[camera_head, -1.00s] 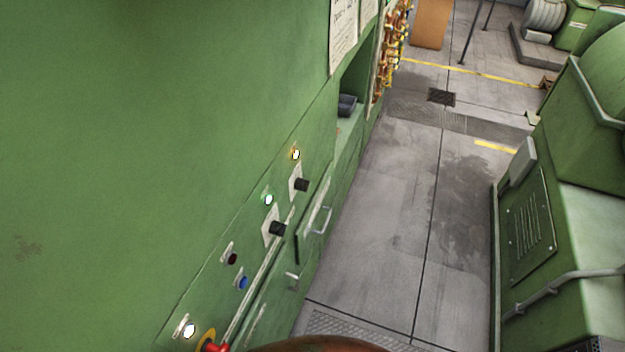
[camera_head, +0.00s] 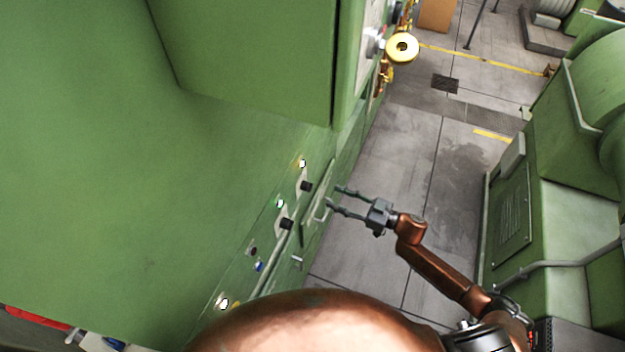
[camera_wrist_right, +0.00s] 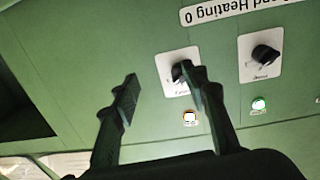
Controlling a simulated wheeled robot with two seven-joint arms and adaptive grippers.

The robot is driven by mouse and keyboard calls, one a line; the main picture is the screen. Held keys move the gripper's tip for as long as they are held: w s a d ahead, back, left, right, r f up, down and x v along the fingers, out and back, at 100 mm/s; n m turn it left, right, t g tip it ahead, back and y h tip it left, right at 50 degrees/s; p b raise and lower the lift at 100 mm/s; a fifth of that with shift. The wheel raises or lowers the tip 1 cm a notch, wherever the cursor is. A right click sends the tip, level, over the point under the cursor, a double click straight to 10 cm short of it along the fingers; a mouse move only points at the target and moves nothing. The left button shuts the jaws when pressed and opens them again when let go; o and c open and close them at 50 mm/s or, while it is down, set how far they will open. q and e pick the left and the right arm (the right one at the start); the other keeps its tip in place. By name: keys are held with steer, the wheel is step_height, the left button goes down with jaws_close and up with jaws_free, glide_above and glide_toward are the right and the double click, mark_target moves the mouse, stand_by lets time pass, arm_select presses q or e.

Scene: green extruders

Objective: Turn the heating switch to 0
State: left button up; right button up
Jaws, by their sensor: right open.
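Two black rotary switches on pale plates sit on the green panel. The farther switch (camera_head: 306,186) is beside a yellow-lit lamp, and the nearer switch (camera_head: 286,223) is beside a green-lit lamp. The wrist view shows the yellow-lamp switch (camera_wrist_right: 178,71) partly behind a fingertip and the green-lamp switch (camera_wrist_right: 264,57) clear of the fingers. A label (camera_wrist_right: 240,8) there ends in "Heating 0"; its start is cut off. My right gripper (camera_head: 337,197) is open, empty and in front of the panel, fingers toward it. In the wrist view, the gripper (camera_wrist_right: 160,74) shows no clear contact. My left gripper is out of view.
A lit white lamp (camera_head: 223,303) and a blue button (camera_head: 259,266) are lower on the panel. A green box (camera_head: 260,50) juts out above. Another green machine (camera_head: 515,215) stands across the grey floor aisle.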

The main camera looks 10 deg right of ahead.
mark_target(307, 186)
steer(key=w+a+r+g+y+p, duration=0.1)
steer(key=w+a+r+p, duration=0.1)
steer(key=a, duration=0.6)
steer(key=shift+w+r+n, duration=0.4)
steer(key=shift+w+r, duration=0.2)
steer(key=shift+r, duration=0.05)
steer(key=shift+a, duration=0.1)
steer(key=shift+c, duration=0.2)
jaws_close()
